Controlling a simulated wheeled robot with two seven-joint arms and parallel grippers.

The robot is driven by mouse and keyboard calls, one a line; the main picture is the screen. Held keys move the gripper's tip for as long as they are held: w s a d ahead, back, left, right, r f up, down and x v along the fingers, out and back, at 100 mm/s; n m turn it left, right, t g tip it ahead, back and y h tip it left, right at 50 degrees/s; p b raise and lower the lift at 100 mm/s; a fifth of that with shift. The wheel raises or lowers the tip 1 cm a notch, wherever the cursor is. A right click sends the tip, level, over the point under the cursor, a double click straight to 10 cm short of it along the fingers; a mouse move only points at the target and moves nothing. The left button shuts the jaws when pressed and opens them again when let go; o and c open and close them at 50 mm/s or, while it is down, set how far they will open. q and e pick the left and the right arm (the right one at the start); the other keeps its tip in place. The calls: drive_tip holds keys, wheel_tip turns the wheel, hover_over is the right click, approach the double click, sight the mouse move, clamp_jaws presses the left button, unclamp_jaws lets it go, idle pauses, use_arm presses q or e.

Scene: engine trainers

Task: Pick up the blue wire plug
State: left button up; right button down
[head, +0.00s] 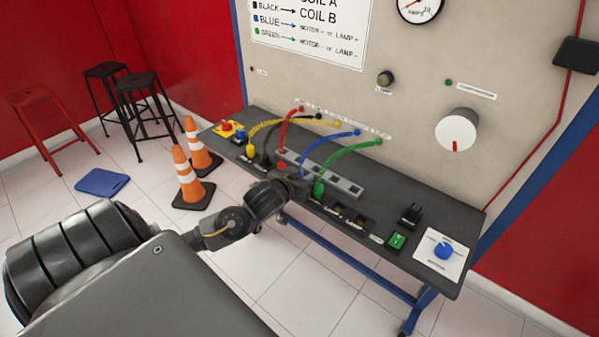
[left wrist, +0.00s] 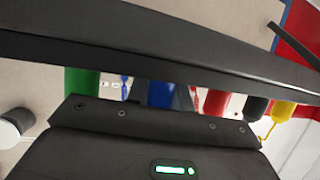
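The blue wire (head: 330,143) arches from a socket on the panel down to the bench. Its plug end is mostly hidden behind my left gripper (head: 291,186) in the head view. In the left wrist view the blue plug (left wrist: 159,94) shows in the gap between a dark bar and the gripper's bolted body, near the middle. My left gripper is at the bench's front edge, close to the plug. Its fingertips are not clear, so I cannot tell whether it is open or touches the plug. My right gripper is in neither view.
The green plug (head: 319,189) stands just right of my gripper, the red plug (head: 282,159) just left. Black and yellow plugs stand further left. A grey strip (head: 335,180) lies behind on the bench (head: 452,205). Orange cones (head: 186,178) stand on the floor at left.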

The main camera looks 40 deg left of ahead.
use_arm(q)
clamp_jaws()
drive_tip(key=shift+r, duration=0.1)
drive_tip(key=shift+r, duration=0.55)
drive_tip(key=s+r+p, duration=1.1)
drive_tip(key=s, duration=0.3)
drive_tip(key=shift+r, duration=0.4)
